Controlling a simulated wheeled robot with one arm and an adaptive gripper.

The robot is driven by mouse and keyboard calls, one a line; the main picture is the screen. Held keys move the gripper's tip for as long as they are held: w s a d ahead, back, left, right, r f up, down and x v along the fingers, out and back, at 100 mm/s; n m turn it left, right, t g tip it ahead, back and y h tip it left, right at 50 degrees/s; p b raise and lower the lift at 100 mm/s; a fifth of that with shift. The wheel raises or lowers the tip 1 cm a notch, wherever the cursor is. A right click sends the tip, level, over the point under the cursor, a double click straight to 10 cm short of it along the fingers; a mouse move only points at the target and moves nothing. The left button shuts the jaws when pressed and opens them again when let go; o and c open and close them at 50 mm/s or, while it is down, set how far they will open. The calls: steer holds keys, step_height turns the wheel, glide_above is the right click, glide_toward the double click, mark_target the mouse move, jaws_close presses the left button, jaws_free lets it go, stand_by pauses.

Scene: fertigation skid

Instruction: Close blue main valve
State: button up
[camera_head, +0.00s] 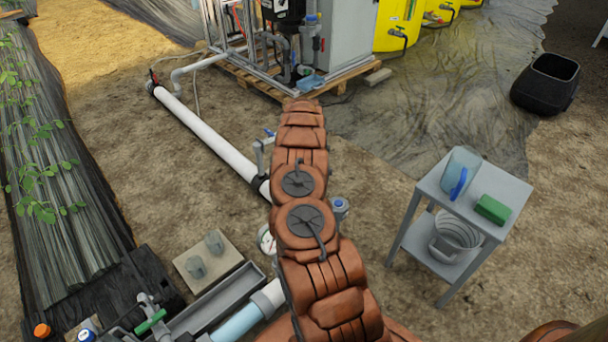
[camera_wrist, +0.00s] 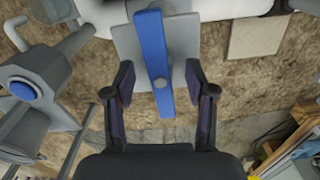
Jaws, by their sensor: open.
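The blue valve lever (camera_wrist: 156,60) is a flat bar with a round bolt in the wrist view, in front of a grey plate. It runs nearly along the picture's vertical, slightly tilted. My gripper (camera_wrist: 160,76) is open, with one finger on each side of the lever and a gap on both sides. In the head view, my arm hides my gripper and much of the pipe's near part. A small blue handle on a grey fitting (camera_head: 268,133) shows just left of my arm; I cannot tell whether it is the same lever.
A white pipe (camera_head: 205,130) runs along the ground. A grey fitting with a blue round cap (camera_wrist: 22,90) stands left of my gripper. A grey side table (camera_head: 436,183) is on the right. The skid on its pallet (camera_head: 250,78) is at the back.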

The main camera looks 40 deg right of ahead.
step_height(320, 180, up, 9)
steer(key=p, duration=0.3)
steer(key=shift+p, duration=0.4)
steer(key=shift+r, duration=0.1)
